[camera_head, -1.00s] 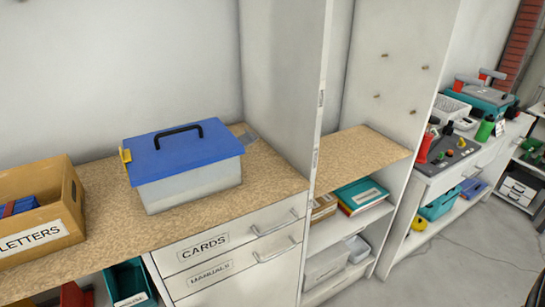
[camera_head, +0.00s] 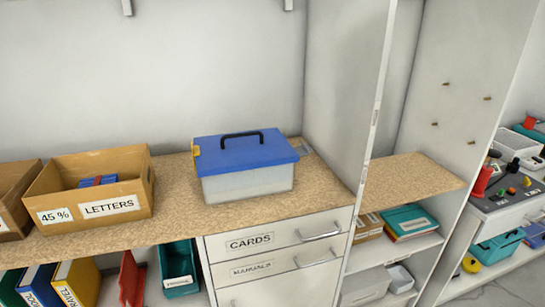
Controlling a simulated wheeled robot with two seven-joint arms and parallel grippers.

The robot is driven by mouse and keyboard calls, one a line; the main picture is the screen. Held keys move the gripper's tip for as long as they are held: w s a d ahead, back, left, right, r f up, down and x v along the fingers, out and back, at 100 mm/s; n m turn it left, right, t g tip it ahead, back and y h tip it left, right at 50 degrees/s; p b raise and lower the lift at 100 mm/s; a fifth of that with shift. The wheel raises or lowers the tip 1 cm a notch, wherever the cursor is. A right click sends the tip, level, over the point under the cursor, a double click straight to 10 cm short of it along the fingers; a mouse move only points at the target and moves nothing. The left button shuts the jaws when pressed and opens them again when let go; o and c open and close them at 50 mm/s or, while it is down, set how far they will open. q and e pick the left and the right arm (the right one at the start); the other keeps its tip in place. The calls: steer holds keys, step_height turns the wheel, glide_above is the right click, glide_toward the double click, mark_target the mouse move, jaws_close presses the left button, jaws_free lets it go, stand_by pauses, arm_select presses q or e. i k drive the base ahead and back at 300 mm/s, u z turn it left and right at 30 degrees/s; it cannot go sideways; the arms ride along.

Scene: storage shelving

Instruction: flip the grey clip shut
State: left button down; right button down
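A translucent box (camera_head: 248,186) with a blue lid (camera_head: 262,156) and a black handle (camera_head: 241,136) stands on the speckled worktop. The grey clip (camera_head: 305,147) is at the box's right end, mostly behind the lid's edge. It appears to stick outward, away from the wall of the box. A yellow clip (camera_head: 196,151) is at the left end and hangs down against the lid's edge. Neither of my grippers shows in the head view.
A cardboard box labelled LETTERS (camera_head: 120,206) stands left of the lidded box. A tall white partition (camera_head: 345,90) rises close to its right. The worktop (camera_head: 180,215) is bare in front. Drawers labelled CARDS (camera_head: 285,232) and MANUALS are below.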

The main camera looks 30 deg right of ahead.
mark_target(302, 150)
steer(key=u, duration=0.7)
steer(key=i, duration=0.65)
steer(key=z, duration=1.2)
